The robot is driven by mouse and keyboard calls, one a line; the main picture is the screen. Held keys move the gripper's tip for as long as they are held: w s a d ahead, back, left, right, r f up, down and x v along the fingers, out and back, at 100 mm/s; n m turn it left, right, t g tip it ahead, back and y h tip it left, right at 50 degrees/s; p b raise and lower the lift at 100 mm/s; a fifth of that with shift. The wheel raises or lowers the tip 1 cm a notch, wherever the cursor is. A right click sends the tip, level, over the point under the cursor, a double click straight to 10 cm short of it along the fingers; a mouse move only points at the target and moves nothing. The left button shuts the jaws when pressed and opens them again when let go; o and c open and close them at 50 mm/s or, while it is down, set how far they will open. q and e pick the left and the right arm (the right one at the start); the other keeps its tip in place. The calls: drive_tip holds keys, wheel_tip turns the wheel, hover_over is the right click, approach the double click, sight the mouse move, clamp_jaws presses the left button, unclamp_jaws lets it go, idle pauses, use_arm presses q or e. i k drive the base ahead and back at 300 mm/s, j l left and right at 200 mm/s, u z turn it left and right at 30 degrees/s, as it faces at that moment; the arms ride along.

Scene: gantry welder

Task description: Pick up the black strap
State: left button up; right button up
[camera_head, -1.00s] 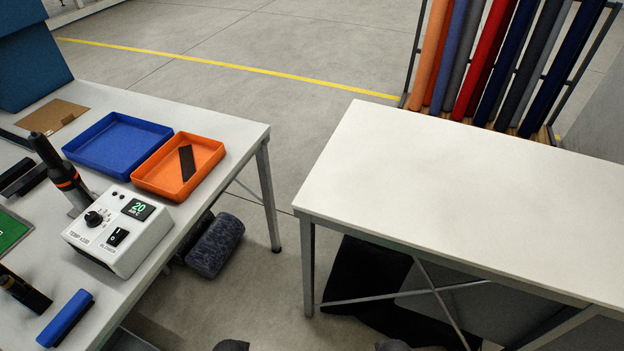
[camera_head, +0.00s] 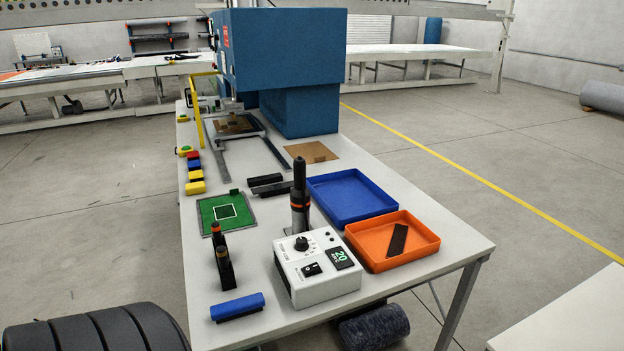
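A black strap (camera_head: 397,239) lies flat inside the orange tray (camera_head: 425,249), on the right side of the white work table (camera_head: 351,315). It is a short, narrow dark strip, slightly tilted in the picture. Nothing covers it. Neither of my grippers shows in the head view, so their state cannot be seen.
A blue tray (camera_head: 352,215) sits behind the orange tray. A white control box (camera_head: 316,275) and a black hot-air tool (camera_head: 299,190) stand left of it. A blue welder (camera_head: 285,50) stands at the back. A blue block (camera_head: 237,306) lies front left. Open floor (camera_head: 520,165) lies to the right.

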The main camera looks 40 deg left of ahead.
sight(289, 185)
drive_tip(key=u, duration=1.65)
drive_tip(key=i+j+z, duration=0.2)
drive_tip(key=j+z, duration=0.3)
drive_tip(key=j, duration=0.75)
drive_tip(key=j+z, duration=0.45)
drive_tip(key=j, duration=0.75)
